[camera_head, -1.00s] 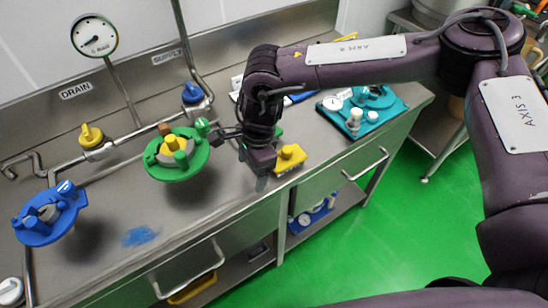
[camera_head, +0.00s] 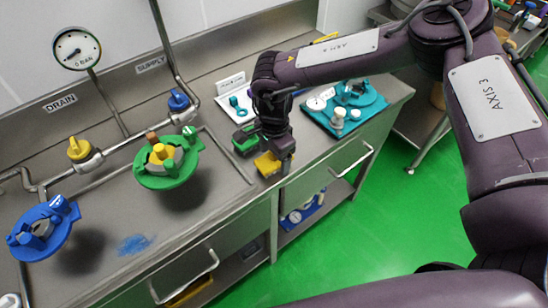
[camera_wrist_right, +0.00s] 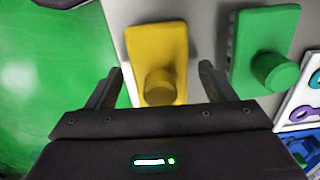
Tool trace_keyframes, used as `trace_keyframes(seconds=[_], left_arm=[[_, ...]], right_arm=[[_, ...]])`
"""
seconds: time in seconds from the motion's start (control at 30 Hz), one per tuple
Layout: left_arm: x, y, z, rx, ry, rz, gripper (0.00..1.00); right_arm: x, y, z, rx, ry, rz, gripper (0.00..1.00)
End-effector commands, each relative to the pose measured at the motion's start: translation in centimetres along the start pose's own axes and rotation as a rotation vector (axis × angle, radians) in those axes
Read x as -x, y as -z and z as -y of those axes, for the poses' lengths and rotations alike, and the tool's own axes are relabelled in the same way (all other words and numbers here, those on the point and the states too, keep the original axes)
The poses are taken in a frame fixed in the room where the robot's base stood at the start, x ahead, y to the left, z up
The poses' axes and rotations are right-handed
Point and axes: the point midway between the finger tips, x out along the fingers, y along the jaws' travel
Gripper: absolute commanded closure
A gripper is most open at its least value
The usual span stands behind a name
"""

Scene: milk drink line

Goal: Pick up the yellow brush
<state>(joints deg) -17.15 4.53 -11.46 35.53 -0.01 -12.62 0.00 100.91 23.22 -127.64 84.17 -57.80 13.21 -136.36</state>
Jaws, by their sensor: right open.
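The yellow brush (camera_head: 268,164) lies on the steel counter near its front edge, partly hidden by my right gripper in the head view. In the right wrist view, the yellow brush (camera_wrist_right: 158,62) is a yellow block with a round knob. My right gripper (camera_wrist_right: 160,80) is open, with one finger on each side of the brush. I cannot tell whether the fingers touch it. In the head view my right gripper (camera_head: 284,157) is just above the brush. My left gripper is not in view.
A green brush (camera_wrist_right: 264,48) lies beside the yellow one. A teal tray (camera_head: 350,124) with fittings is to the right. A green valve part (camera_head: 150,181) and a blue one (camera_head: 38,246) are to the left. The green floor (camera_head: 400,220) is beyond the counter edge.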

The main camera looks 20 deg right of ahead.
Motion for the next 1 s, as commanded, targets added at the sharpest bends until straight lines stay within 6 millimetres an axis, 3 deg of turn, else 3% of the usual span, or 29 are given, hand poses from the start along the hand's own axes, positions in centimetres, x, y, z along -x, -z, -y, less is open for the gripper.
trace_keyframes(seconds=[0.2, 0.57, 0.83, 1.0], left_arm=[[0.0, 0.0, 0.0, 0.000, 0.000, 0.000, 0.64], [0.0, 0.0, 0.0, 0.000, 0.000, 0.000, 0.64], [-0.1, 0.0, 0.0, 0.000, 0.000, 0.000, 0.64], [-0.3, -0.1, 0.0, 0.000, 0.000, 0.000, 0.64]], right_arm=[[-0.1, 0.0, 0.0, 0.000, 0.001, 0.000, 0.26], [0.0, 0.0, 0.0, 0.000, 0.001, 0.000, 0.73], [0.1, 0.0, 0.1, 0.000, 0.002, 0.000, 0.74], [1.2, 0.0, 0.1, 0.000, 0.004, 0.000, 0.74]])
